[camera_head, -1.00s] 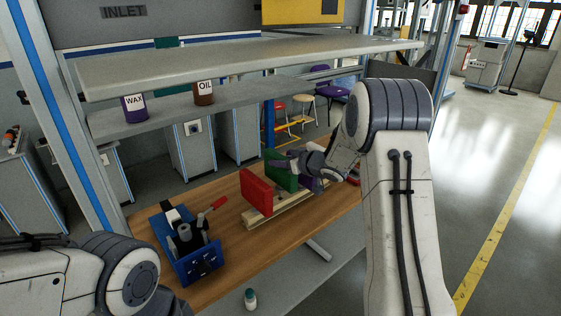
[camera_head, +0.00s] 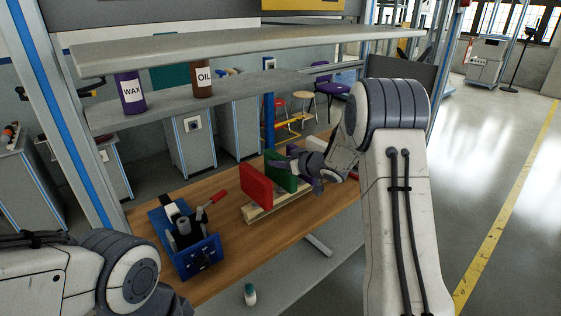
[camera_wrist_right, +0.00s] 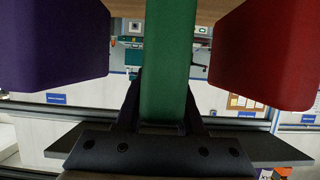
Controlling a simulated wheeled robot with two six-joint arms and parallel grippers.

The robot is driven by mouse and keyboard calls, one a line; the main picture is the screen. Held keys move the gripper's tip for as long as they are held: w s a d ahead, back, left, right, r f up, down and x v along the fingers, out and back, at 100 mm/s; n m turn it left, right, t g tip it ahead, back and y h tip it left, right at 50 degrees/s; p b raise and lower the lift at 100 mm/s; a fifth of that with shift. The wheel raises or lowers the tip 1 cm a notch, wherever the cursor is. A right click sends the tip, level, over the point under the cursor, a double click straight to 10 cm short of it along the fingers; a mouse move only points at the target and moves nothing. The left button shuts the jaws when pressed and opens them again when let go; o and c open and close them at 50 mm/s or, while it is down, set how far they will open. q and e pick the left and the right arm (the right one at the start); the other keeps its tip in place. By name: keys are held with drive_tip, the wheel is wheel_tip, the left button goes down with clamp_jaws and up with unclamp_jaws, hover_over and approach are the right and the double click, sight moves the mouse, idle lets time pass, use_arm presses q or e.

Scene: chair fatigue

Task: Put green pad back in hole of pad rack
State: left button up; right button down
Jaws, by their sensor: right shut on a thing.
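The green pad (camera_head: 279,174) stands upright, between the red pad (camera_head: 256,184) and the purple pad (camera_head: 318,187), at the wooden pad rack (camera_head: 262,213) in the head view. My right gripper (camera_head: 290,164) is shut on the green pad. In the right wrist view the green pad (camera_wrist_right: 167,60) runs between the fingers, with the purple pad (camera_wrist_right: 50,45) to its left and the red pad (camera_wrist_right: 265,50) to its right, gaps on both sides. The green pad's lower edge and its hole are hidden, so I cannot tell how deep it sits. Only my left arm shows, not its gripper.
A grey shelf (camera_head: 180,106) with wax (camera_head: 130,92) and oil (camera_head: 203,80) bottles hangs behind. A small bottle (camera_head: 250,294) stands below the table's front edge.

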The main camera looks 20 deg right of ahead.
drive_tip(key=shift+f+b, duration=0.4)
drive_tip(key=shift+f, duration=0.2)
drive_tip(key=shift+c, duration=2.2)
unclamp_jaws()
drive_tip(key=shift+f, duration=0.15)
drive_tip(key=shift+s, duration=0.1)
drive_tip(key=v, duration=1)
drive_tip(key=shift+r+b, duration=0.25)
drive_tip(key=shift+b, duration=0.15)
drive_tip(key=shift+s+d, duration=0.1)
